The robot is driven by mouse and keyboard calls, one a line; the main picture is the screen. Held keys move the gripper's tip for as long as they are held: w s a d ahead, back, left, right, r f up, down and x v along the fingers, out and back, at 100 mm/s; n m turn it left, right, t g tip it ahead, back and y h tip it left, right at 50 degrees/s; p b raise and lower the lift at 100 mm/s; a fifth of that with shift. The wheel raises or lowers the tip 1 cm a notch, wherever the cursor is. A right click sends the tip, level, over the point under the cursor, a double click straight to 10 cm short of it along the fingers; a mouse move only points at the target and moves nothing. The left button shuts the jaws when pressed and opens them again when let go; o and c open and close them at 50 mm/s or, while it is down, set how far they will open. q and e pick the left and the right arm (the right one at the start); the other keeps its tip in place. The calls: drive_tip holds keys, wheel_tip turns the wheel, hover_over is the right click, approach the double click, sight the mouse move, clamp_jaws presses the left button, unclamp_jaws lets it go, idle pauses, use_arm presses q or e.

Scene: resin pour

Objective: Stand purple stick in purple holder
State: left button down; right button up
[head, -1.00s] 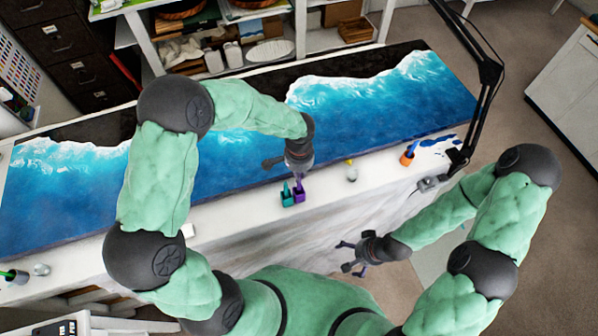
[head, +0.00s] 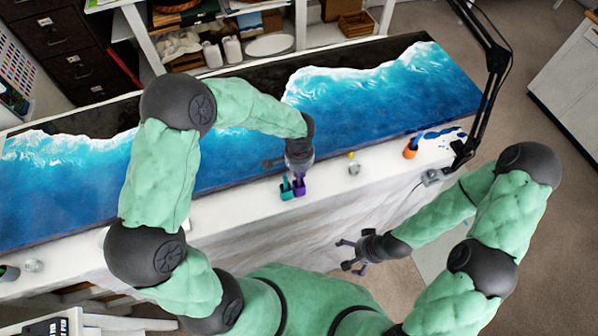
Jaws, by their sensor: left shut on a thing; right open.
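The purple holder (head: 299,190) is a small cup near the front edge of the table, right beside the teal holder (head: 287,194). My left gripper (head: 298,172) is directly above the purple holder, pointing down and shut on the purple stick (head: 299,180). Little of the stick shows between the fingers and the holder; its lower end looks at or in the holder's mouth, but I cannot tell how deep. My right gripper (head: 348,256) is open and empty, in front of the table and below its edge.
A teal stick (head: 285,182) stands in the teal holder. A blue resin wave panel (head: 390,95) covers the table's back part. A black lamp arm (head: 490,90) rises at right.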

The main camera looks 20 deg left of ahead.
use_arm(q)
drive_tip(key=c, duration=1.2)
unclamp_jaws()
drive_tip(key=shift+r, duration=0.1)
wheel_tip(320, 180, up, 12)
drive_tip(key=shift+f, duration=0.1)
